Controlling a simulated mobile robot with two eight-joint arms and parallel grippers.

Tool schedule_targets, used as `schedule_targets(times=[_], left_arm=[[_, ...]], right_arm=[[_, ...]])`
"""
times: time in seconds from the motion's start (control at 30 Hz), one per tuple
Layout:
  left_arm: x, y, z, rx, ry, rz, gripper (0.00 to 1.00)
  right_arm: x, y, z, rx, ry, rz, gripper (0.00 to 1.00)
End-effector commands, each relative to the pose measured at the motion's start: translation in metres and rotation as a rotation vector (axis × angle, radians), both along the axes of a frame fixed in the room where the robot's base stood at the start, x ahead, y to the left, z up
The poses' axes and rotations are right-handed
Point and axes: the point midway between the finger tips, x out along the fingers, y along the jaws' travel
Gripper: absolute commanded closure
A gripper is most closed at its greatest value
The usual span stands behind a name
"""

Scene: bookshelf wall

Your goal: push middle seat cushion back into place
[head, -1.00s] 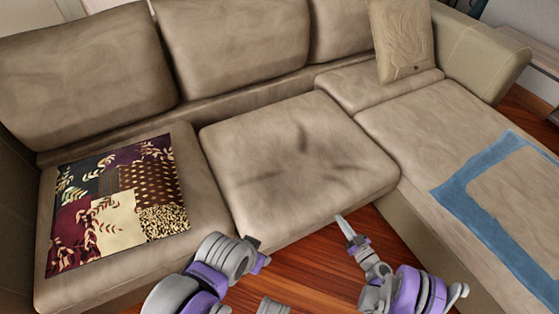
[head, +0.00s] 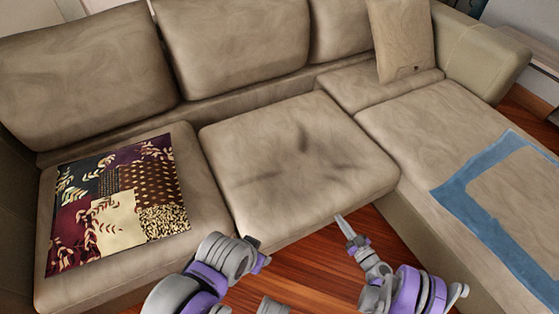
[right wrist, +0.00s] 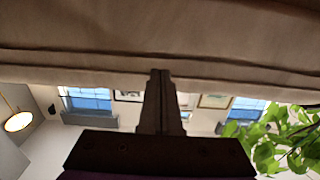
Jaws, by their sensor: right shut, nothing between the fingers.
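The middle seat cushion (head: 270,185) is tan with dark creases on top. It lies flat between the left seat cushion (head: 212,205) and the chaise section on the right. How far it stands out from its neighbours is hard to tell. My right gripper (head: 341,218) is shut and empty, its tips at the cushion's front edge; contact is unclear. In the right wrist view, the shut fingers (right wrist: 160,76) point up against tan fabric (right wrist: 160,35). My left gripper (head: 262,255) is low in front of the cushion, its fingers not clear.
A patchwork cloth (head: 115,205) lies on the left seat. A blue-bordered cloth (head: 460,190) lies on the chaise (head: 425,120). A throw pillow (head: 402,40) leans at the back right. Backrest cushions (head: 235,45) line the rear. Wooden floor (head: 300,265) shows in front.

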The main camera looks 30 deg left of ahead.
Motion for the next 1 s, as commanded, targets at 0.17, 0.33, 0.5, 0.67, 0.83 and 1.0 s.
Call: schedule_targets(times=[0.17,0.33,0.5,0.67,0.83,1.0], left_arm=[[0.0,0.0,0.0,0.0,0.0,0.0,0.5],[0.0,0.0,0.0,0.0,0.0,0.0,0.5],[0.0,0.0,0.0,0.0,0.0,0.0,0.5],[0.0,0.0,-0.002,0.0,0.001,0.0,0.5],[0.001,0.0,-0.005,0.0,0.001,0.0,0.5],[0.001,0.0,-0.007,0.0,0.001,0.0,0.5]], right_arm=[[0.0,0.0,0.0,0.0,0.0,0.0,1.0],[0.0,0.0,0.0,0.0,0.0,0.0,1.0],[0.0,0.0,0.0,0.0,0.0,0.0,1.0],[0.004,0.006,-0.001,0.0,0.0,0.002,1.0],[0.01,0.015,-0.001,0.0,0.0,0.001,1.0],[0.016,0.024,0.0,0.0,0.0,0.002,1.0]])
